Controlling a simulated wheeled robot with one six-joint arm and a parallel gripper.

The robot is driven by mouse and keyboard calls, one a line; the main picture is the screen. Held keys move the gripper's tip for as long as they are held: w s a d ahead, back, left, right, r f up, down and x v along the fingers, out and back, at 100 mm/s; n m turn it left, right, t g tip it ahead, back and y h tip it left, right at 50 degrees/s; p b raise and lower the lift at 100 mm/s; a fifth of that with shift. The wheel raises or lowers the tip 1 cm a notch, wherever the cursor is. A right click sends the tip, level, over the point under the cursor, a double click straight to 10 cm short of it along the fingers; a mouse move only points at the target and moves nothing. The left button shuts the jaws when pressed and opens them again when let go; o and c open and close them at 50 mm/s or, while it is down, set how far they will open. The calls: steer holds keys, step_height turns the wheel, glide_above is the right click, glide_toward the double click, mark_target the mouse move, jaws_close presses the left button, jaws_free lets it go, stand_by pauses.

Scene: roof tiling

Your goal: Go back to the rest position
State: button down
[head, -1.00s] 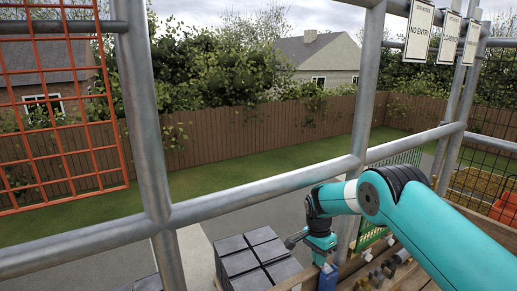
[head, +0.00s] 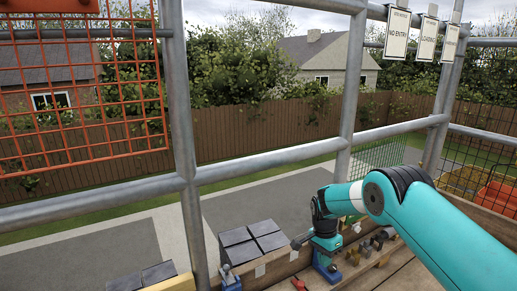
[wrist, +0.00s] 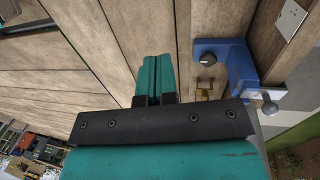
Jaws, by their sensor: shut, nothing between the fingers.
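My gripper (wrist: 154,80) shows in the wrist view with its two teal fingers pressed together, empty, above wooden boards (wrist: 70,60). In the head view my teal arm reaches in from the right and bends down at the platform's edge. The fingertips are hard to make out there.
Two stacks of dark tiles, a larger one (head: 255,240) and a smaller one (head: 140,278), stand beyond the edge. Metal scaffold tubes (head: 260,160) cross in front. An orange mesh (head: 95,90) hangs at left.

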steer(key=s+a+r+n+y+p, duration=0.1)
steer(key=s+r+n, duration=0.2)
steer(key=r, duration=0.6)
steer(key=s+a+r+n+t+p, duration=0.1)
steer(key=s+a+r+n, duration=0.2)
steer(key=r, duration=0.5)
steer(key=s+r+n+y+p, duration=0.15)
steer(key=s+r, duration=0.25)
steer(key=r, duration=0.5)
steer(key=s+r+n+y+p, duration=0.15)
steer(key=s+r+n, duration=0.3)
steer(key=s, duration=0.55)
steer(key=s+a+r+n+p, duration=0.1)
steer(key=s+r+n+p, duration=0.15)
steer(key=s+r, duration=0.5)
steer(key=s+r+n+y+p, duration=0.1)
steer(key=s+r+n, duration=0.3)
steer(key=s, duration=0.8)
step_height(320, 180, up, 36)
steer(key=p, duration=3.6)
steer(key=shift+w+a+f+t, duration=0.2)
steer(key=shift+w+f+t, duration=0.1)
steer(key=shift+t, duration=0.1)
